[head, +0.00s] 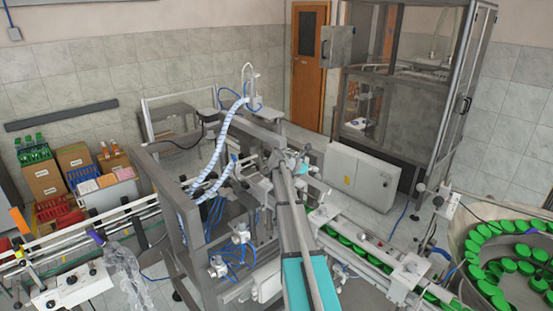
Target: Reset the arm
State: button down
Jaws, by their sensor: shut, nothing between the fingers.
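I do not make out my gripper in the head view. A long grey and teal bar (302,240) runs from the bottom edge up to the middle of the machine. I cannot tell whether it is part of my arm or of the machine. A small teal part (300,163) shows near its far end, too small to make out. No fingers can be told apart there.
A feeder bowl (457,240) with many green caps (515,267) stands at the right. A conveyor (400,288) carries green caps toward the central machine frame (165,210). Cardboard boxes (43,180) and red crates (52,208) stand at left. A grey cabinet (358,178) stands behind.

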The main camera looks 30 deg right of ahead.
jog(key=shift+n+t, duration=0.6)
jog(key=shift+n, duration=0.2)
jog(key=w+a, duration=0.1)
jog(key=a, duration=0.1)
jog(key=w+a, duration=0.3)
jog(key=a, duration=0.1)
jog(key=shift+w+a+f+b, duration=0.15)
jog(key=shift+w+a+b, duration=0.05)
jog(key=shift+w+b, duration=0.15)
jog(key=s+a+f+m+y+b, duration=0.4)
jog(key=s+a+f+b, duration=0.4)
jog(key=a+f, duration=0.3)
jog(key=s+a+f+m+y+b, duration=0.4)
jog(key=s+a+f+m+b, duration=0.3)
jog(key=a, duration=1.3)
jog(key=s+a+f+m+y+b, duration=0.5)
jog(key=s+a+f+b, duration=0.3)
jog(key=s+a+f, duration=0.5)
jog(key=a+f+m, duration=0.1)
jog(key=a+f, duration=0.2)
jog(key=shift+s+f+b, duration=0.15)
jog(key=shift+f+b, duration=0.2)
jog(key=shift+f, duration=0.05)
jog(key=shift+s, duration=0.15)
